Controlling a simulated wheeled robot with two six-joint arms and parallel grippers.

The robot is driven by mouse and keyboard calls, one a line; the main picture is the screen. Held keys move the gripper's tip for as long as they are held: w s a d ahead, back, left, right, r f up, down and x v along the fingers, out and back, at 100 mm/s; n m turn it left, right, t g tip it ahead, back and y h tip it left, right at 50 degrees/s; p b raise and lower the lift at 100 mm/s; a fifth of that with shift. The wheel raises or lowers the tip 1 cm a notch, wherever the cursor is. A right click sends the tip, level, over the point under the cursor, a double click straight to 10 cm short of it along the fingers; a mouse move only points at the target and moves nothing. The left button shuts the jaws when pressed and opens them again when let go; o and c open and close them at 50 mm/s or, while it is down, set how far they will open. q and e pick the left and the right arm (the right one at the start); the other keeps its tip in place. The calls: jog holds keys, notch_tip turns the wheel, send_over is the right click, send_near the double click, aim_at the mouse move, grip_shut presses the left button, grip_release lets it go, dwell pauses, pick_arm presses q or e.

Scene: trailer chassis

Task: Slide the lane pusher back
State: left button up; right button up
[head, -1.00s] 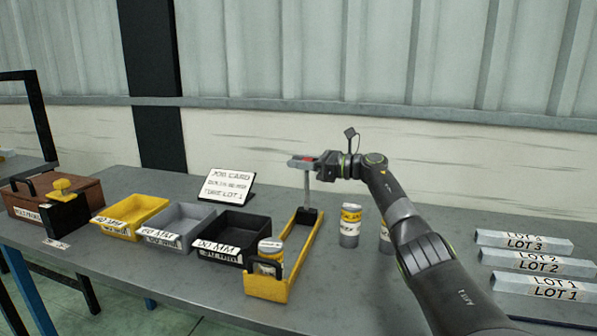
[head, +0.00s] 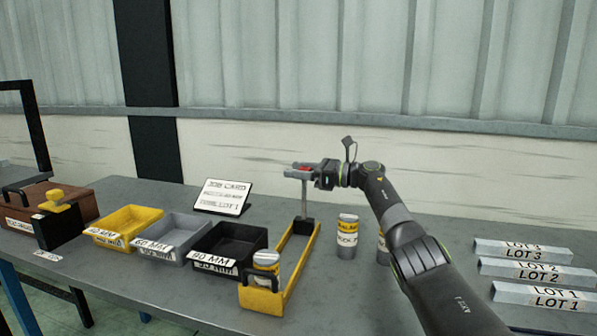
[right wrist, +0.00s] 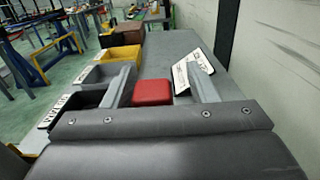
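The lane pusher is a black block (head: 303,225) with a grey upright post (head: 304,197) and a red knob (head: 303,167) on top. It stands at the far end of the yellow lane (head: 286,275). The red knob also shows in the right wrist view (right wrist: 152,92), between my two fingers. My right gripper (head: 300,170) is at the top of the post, with its fingers apart around the knob. In the right wrist view a gap shows between the knob and the right-hand finger. A labelled can (head: 265,265) stands at the lane's near end. My left gripper is not in view.
Black (head: 238,240), grey (head: 172,232) and yellow (head: 128,218) bins stand left of the lane, with a job card (head: 222,196) behind. Another can (head: 347,240) stands to the right, with one partly behind my arm. Lot bars (head: 540,270) lie at the right.

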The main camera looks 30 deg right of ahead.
jog(key=shift+s+d, duration=0.1)
jog(key=shift+s, duration=0.1)
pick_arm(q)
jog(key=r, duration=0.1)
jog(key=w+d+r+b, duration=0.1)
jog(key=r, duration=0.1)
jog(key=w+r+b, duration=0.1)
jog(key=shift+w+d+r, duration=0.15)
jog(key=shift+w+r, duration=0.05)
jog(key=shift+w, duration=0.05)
pick_arm(e)
jog(key=v, duration=1.7)
